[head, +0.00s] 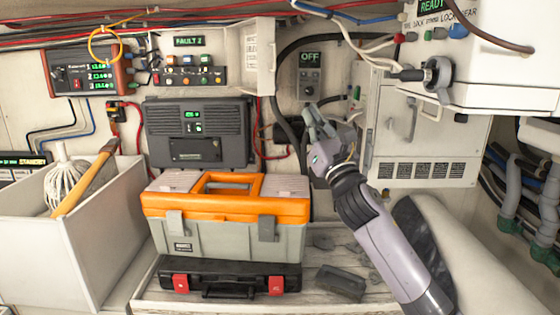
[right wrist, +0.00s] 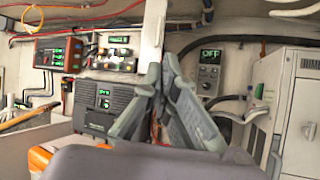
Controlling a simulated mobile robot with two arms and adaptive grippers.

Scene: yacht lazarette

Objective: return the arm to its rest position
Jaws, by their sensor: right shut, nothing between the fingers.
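My right gripper (head: 322,127) is raised in front of the back wall, just below the switch panel marked OFF (head: 310,74). It is to the right of the dark grey unit with green digits (head: 198,133). In the right wrist view the fingers of my right gripper (right wrist: 166,62) come together at the tips, with nothing held. The OFF panel shows just right of the fingers there. My right arm reaches up from the lower right in the head view. My left gripper is in neither view.
A bin (head: 90,235) with a wooden-handled tool is left. A white cabinet (head: 428,135) and an overhanging white box (head: 500,60) with a rotary knob (head: 437,75) are close right.

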